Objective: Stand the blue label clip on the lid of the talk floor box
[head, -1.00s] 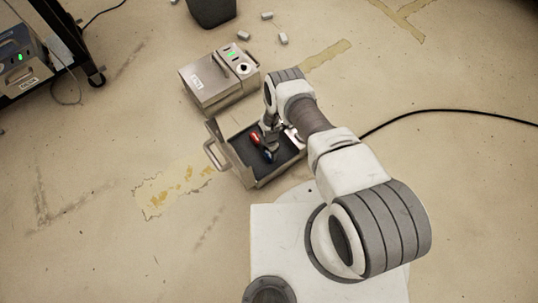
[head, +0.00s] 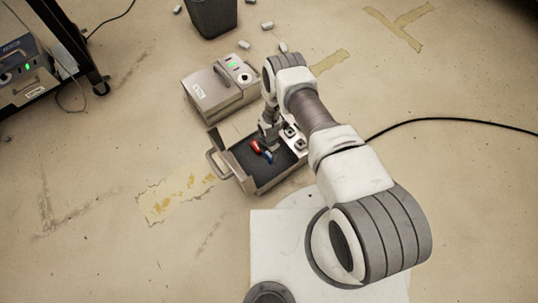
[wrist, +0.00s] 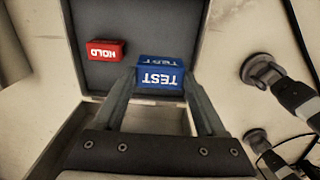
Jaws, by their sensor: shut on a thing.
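The blue label clip (wrist: 160,75), lettered TEST, sits between the fingertips of my gripper (wrist: 158,88) in the wrist view. My gripper is shut on it. In the head view the blue clip (head: 267,156) shows over the dark-lined interior of an open metal box (head: 215,137). I cannot tell whether the clip touches the lining. A red clip (wrist: 106,51), lettered HOLD, lies on the dark lining to its left. A closed metal box (head: 215,96) with a green light stands behind the open one. Its small label is unreadable here, so I cannot tell which box is talk.
Another box (head: 25,72) with a green light is on a wheeled rack at the left. A dark bin (head: 212,18) and small grey pieces (head: 244,45) lie beyond the closed box. A black cable (head: 440,121) crosses the floor at right. The left floor is mostly clear.

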